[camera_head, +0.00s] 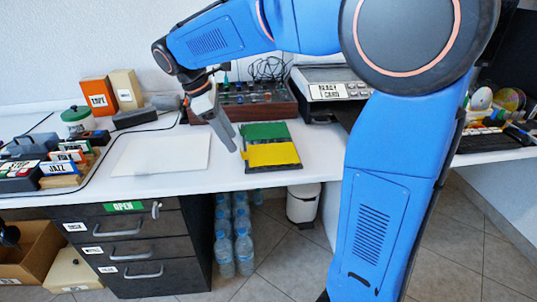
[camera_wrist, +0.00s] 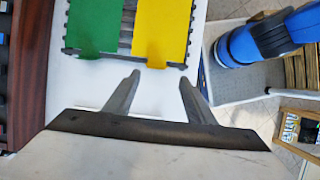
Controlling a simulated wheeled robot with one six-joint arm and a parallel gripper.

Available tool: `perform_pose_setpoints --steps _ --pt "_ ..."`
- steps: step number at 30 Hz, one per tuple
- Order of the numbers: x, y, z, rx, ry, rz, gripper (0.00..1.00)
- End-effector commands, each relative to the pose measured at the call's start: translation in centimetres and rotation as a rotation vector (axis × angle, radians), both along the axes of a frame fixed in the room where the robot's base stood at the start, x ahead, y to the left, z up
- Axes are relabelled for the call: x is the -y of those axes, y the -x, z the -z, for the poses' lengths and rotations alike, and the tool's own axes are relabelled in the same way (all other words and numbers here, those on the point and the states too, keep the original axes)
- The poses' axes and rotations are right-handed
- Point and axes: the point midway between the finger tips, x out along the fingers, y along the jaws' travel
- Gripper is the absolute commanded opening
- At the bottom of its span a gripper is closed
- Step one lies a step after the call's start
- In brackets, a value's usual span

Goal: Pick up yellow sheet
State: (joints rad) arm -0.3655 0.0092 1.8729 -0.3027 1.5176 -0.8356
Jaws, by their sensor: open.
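The yellow sheet (camera_head: 271,154) lies flat on a dark slatted rack (camera_head: 245,146) near the front edge of the white table. It also shows at the top of the wrist view (camera_wrist: 162,30), with a small tab sticking out past the rack's edge. A green sheet (camera_head: 264,131) lies beside it on the same rack and shows at left in the wrist view (camera_wrist: 95,25). My gripper (camera_head: 228,135) is open and empty, just left of the rack. In the wrist view its fingers (camera_wrist: 158,80) point towards the rack, with a gap between them and the sheets.
A mixer with knobs (camera_head: 252,112) stands behind the rack. A machine labelled READY CARD (camera_head: 328,91) is at back right. A white board (camera_head: 160,153) lies to the left. Drawers (camera_head: 125,250) and water bottles (camera_head: 243,250) are below the table.

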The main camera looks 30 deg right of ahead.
Motion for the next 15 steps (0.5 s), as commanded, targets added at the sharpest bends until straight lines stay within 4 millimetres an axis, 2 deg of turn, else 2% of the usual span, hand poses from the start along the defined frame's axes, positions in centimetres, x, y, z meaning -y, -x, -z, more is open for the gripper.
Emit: perform_pose_setpoints --steps 15 --pt "2.3 0.0 4.6 0.000 0.000 0.000 0.50"
